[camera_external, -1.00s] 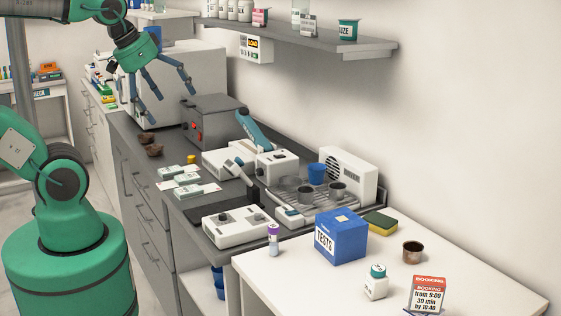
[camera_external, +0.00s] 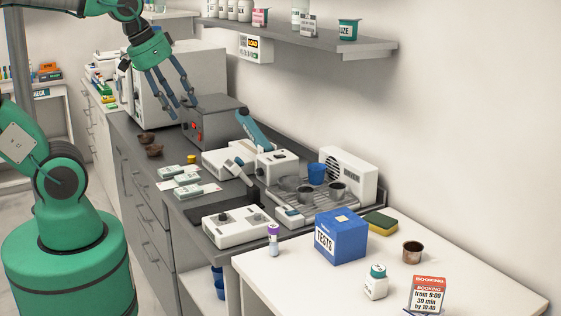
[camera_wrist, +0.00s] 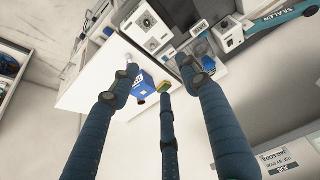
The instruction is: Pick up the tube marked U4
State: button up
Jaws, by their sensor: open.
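A small clear tube with a purple cap and a white label (camera_external: 273,241) stands upright at the near left corner of the white table, in front of the grey counter. Its label is too small to read, so I cannot tell whether it says U4. In the wrist view a small pale tube-like thing (camera_wrist: 129,58) shows near the table edge, just beyond the left finger. My three-fingered gripper (camera_external: 182,108) is open and empty. It hangs high beside the grey box with red buttons, far back and left of the tube.
Machines crowd the grey counter. A shelf (camera_external: 310,38) juts from the wall above.

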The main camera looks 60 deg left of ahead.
jog(key=w+d+f+g+p, duration=0.1)
jog(key=w+d+f, duration=0.2)
jog(key=w+d, duration=0.3)
jog(key=n+g+p, duration=0.3)
jog(key=g, duration=0.1)
send_over(274, 225)
notch_tip(274, 225, down, 16)
jog(key=shift+d+f, duration=0.2)
jog(key=shift+s+f, duration=0.1)
jog(key=shift+f+b, duration=0.35)
jog(key=shift+f, duration=3.8)
jog(key=shift+a+f+b, duration=0.15)
jog(key=shift+f+b, duration=0.2)
jog(key=shift+f, duration=2.3)
